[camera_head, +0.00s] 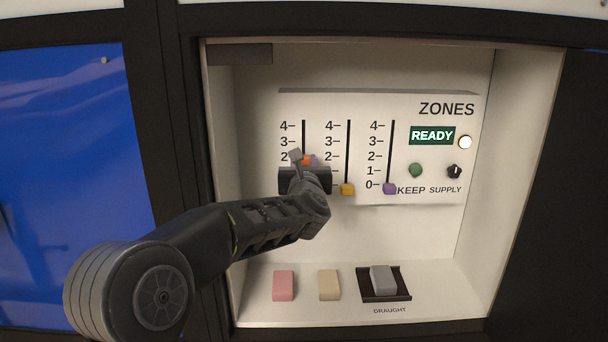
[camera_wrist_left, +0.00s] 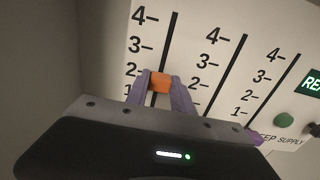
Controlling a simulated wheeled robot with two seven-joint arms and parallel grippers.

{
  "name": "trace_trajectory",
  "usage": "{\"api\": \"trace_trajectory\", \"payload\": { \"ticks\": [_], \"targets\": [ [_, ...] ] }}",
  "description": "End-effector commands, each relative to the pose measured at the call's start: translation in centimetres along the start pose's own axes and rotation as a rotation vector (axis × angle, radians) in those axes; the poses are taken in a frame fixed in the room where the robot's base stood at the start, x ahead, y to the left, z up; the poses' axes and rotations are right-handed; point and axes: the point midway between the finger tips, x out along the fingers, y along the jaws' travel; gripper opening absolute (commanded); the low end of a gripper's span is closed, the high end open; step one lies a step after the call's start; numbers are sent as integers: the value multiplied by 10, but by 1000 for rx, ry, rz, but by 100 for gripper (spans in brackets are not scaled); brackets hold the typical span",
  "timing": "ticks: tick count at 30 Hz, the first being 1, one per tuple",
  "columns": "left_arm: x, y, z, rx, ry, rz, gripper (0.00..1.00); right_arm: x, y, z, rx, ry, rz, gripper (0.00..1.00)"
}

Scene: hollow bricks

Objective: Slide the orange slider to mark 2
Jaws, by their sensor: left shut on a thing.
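The orange slider (camera_head: 307,160) sits in the leftmost slot of the white ZONES panel. It also shows in the left wrist view (camera_wrist_left: 160,83). It stands about level with mark 2 of that slot's scale, perhaps a touch below; the exact alignment is hard to tell. My left gripper (camera_head: 305,161) reaches in from the left and is shut on the orange slider. In the left wrist view its two purple-grey fingers hold the slider from both sides. The lower part of the slot is hidden behind the gripper. My right gripper is not in view.
A yellow slider (camera_head: 347,189) and a purple slider (camera_head: 389,188) sit low in the other slots. A READY display (camera_head: 432,135), green button (camera_head: 415,170) and black knob (camera_head: 454,171) are at right.

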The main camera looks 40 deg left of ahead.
Motion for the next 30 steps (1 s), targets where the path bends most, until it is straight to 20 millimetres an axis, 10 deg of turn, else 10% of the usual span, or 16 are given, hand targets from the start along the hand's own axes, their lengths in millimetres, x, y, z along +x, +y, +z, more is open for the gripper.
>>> {"api": "trace_trajectory", "payload": {
  "ticks": [6,7,14,30],
  "targets": [
    [0,0,0,1,-3,0,0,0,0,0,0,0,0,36],
    [0,0,0,1,-3,0,31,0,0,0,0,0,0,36],
    [0,0,0,1,-1,0,50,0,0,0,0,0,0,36],
    [-26,-1,-1,-2,-1,-2,51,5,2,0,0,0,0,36]
  ]
}}
